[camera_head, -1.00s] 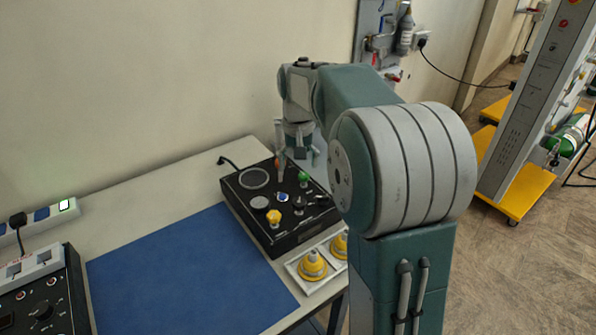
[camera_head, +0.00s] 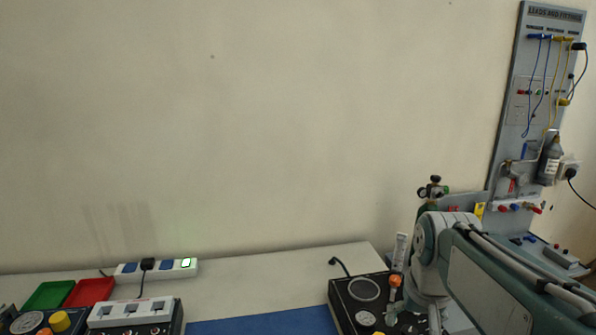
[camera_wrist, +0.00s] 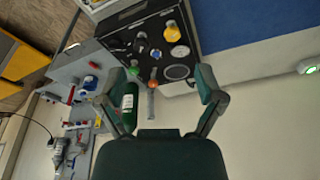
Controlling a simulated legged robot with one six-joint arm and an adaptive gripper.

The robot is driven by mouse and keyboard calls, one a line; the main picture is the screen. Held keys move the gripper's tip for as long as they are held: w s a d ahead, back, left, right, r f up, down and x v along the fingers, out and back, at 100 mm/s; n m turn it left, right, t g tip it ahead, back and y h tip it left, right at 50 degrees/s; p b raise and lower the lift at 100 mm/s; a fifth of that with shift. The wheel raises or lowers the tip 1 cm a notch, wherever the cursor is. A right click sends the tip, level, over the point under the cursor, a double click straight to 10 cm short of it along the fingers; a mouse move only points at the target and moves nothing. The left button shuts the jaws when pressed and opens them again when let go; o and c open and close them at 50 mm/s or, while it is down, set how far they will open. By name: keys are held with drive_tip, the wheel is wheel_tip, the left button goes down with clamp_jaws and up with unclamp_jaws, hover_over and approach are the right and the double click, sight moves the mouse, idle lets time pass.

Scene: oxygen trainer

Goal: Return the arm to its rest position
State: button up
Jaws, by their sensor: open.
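My arm (camera_head: 500,285) reaches in from the lower right in the head view, bent at a grey and teal joint. My gripper sits low, by the black control box (camera_head: 345,308), and is partly cut off there. In the wrist view my gripper (camera_wrist: 157,76) has its two fingers spread wide, with nothing held between them. An orange knob with a pale tube (camera_wrist: 152,86) shows between the fingers, beyond them; I cannot tell the exact gap. The control box (camera_wrist: 150,45) is behind it, with green, yellow and orange knobs.
A table (camera_head: 270,275) runs along the wall, with a blue mat (camera_head: 260,327), a power strip (camera_head: 180,268), and red (camera_head: 90,292) and green (camera_head: 48,295) trays. A lead board (camera_head: 515,110) hangs at right. A green cylinder (camera_wrist: 130,103) shows near a finger in the wrist view.

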drive_tip(key=s+a+f+n+t, duration=0.1)
drive_tip(key=s, duration=0.5)
drive_tip(key=s+a+f+t, duration=0.1)
drive_tip(key=s+a+f, duration=0.1)
drive_tip(key=s, duration=0.4)
drive_tip(key=shift+a+n+t, duration=0.3)
drive_tip(key=shift+n+t, duration=0.1)
idle(0.6)
drive_tip(key=n+g, duration=0.6)
drive_tip(key=n, duration=0.2)
hover_over(410, 331)
wheel_tip(410, 331, down, 3)
wheel_tip(410, 331, down, 11)
drive_tip(key=shift+r, duration=0.2)
